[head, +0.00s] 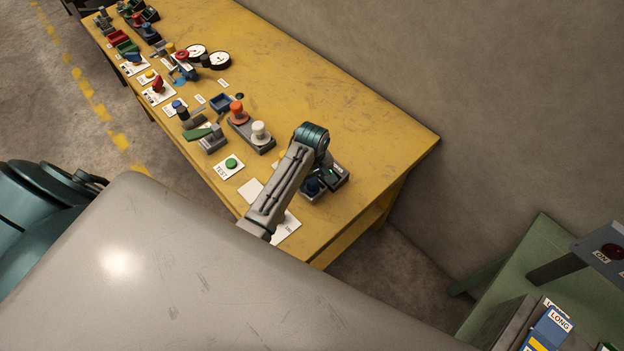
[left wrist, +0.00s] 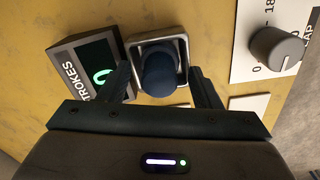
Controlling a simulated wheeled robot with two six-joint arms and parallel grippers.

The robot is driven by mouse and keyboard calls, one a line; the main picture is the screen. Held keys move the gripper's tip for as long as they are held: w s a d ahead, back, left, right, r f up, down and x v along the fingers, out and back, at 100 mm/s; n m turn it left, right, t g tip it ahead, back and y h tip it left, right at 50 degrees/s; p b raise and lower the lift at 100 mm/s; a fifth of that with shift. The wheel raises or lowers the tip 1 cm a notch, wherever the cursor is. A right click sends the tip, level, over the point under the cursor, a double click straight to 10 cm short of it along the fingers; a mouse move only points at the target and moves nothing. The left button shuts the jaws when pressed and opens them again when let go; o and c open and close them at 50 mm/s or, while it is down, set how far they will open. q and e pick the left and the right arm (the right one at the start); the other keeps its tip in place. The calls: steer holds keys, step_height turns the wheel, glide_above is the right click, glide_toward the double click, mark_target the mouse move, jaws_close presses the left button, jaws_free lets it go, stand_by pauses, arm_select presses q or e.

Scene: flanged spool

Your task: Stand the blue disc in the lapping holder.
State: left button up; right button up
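A dark blue round-topped piece (left wrist: 159,76), the likeliest blue disc, stands in a small grey square holder (left wrist: 183,46) with a raised metal rim. The piece also shows in the head view (head: 312,187), low beside the end of my left arm. I cannot tell how deep it sits or whether it touches the holder's walls. My left gripper (left wrist: 160,70) is open, one finger on each side of the blue piece, with a visible gap on both sides. In the head view the arm hides most of the gripper. My right gripper is not in view.
A counter (left wrist: 88,70) marked STROKES adjoins the holder. A white card with a grey dial (left wrist: 275,50) is on its other side. Orange (head: 237,108) and white (head: 260,131) knobbed pieces stand farther along the yellow bench (head: 340,125). The bench's wall side is clear.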

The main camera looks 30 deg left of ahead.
arm_select(q)
steer(key=shift+r, duration=0.25)
step_height(320, 180, up, 8)
steer(key=shift+f+b, duration=0.2)
steer(key=shift+b, duration=1.05)
steer(key=shift+r+p, duration=0.5)
steer(key=shift+r, duration=0.9)
steer(key=shift+s+f, duration=0.1)
steer(key=shift+s, duration=0.05)
